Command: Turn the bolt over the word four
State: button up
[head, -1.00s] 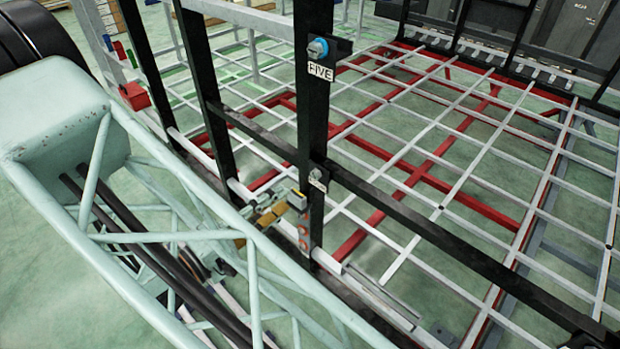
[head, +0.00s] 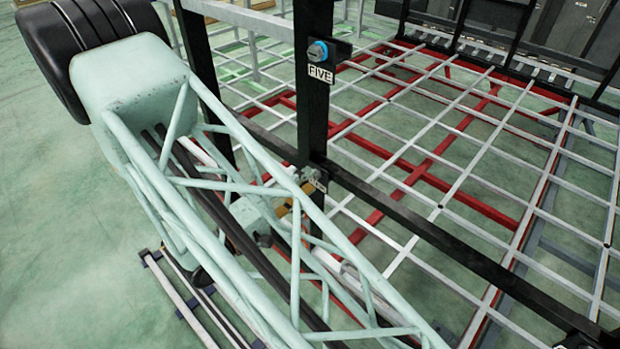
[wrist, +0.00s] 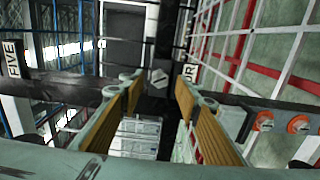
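The grey hex bolt (wrist: 158,78) sits on a black post in the wrist view, between and just beyond my fingertips. A partly covered white label (wrist: 190,71) beside it shows the letters "UR". In the head view the label (head: 320,182) shows on the post, and my fingers largely hide the bolt. My gripper (wrist: 158,92) is open, its tan-padded fingers either side of the bolt with visible gaps. Its tips also show close to the post in the head view (head: 302,184). I cannot tell how far short of the bolt they are.
A blue-faced bolt (head: 318,50) above a FIVE label (head: 320,74) is higher on the same post. A black rail (head: 440,235) and white grid (head: 440,150) lie right of the post.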

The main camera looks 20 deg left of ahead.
jog(key=shift+x, duration=1.05)
jog(key=shift+c, duration=0.6)
jog(key=c, duration=0.8)
